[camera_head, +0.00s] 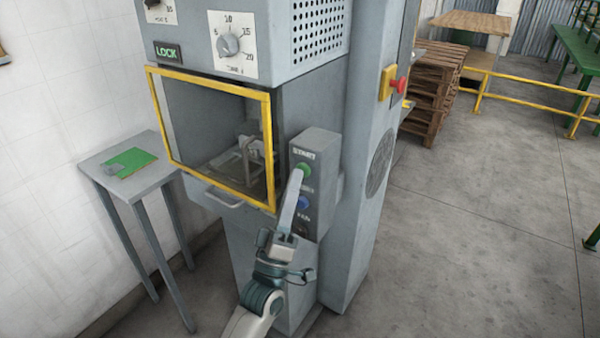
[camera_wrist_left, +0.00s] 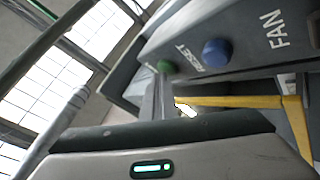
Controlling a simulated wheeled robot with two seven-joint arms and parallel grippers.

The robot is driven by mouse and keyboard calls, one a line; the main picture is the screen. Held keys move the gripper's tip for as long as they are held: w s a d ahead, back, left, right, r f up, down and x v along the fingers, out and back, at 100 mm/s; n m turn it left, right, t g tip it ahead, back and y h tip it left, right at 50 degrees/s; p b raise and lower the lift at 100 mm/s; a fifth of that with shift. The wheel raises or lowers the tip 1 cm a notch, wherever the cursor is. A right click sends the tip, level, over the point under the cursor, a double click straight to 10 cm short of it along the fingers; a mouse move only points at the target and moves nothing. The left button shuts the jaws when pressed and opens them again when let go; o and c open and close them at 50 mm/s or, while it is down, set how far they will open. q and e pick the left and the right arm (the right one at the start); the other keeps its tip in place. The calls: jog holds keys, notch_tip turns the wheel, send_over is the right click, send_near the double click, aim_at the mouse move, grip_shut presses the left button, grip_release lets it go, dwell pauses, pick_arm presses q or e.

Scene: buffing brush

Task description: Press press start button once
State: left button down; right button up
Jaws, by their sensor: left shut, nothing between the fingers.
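The green start button (camera_head: 304,169) sits under the word START on the grey control box (camera_head: 322,150) of the machine. The green button also shows in the left wrist view (camera_wrist_left: 167,67). My left gripper (camera_head: 298,177) is shut and empty, its fingertips at the lower left edge of the green button. Whether they touch it I cannot tell. The blue reset button (camera_head: 303,202) lies just below, beside my fingers, and shows in the left wrist view (camera_wrist_left: 215,53). A dark button (camera_head: 300,228) is lower on the box. My right gripper is not in view.
The machine's yellow-framed window (camera_head: 270,130) is left of the box, with a handle (camera_head: 222,198) below. A small grey table (camera_head: 150,185) holds a green board (camera_head: 130,162). A red emergency button (camera_head: 400,85) is on the right column. Open floor lies to the right.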

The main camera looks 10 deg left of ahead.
pick_arm(q)
jog(key=shift+s, duration=0.15)
jog(key=shift+s+a, duration=0.3)
jog(key=shift+s, duration=0.4)
jog(key=s, duration=0.1)
jog(key=s+a+p, duration=0.1)
jog(key=s, duration=0.2)
jog(key=shift+s+a+p, duration=0.35)
jog(key=shift+a+p, duration=0.05)
dwell(0.4)
dwell(0.5)
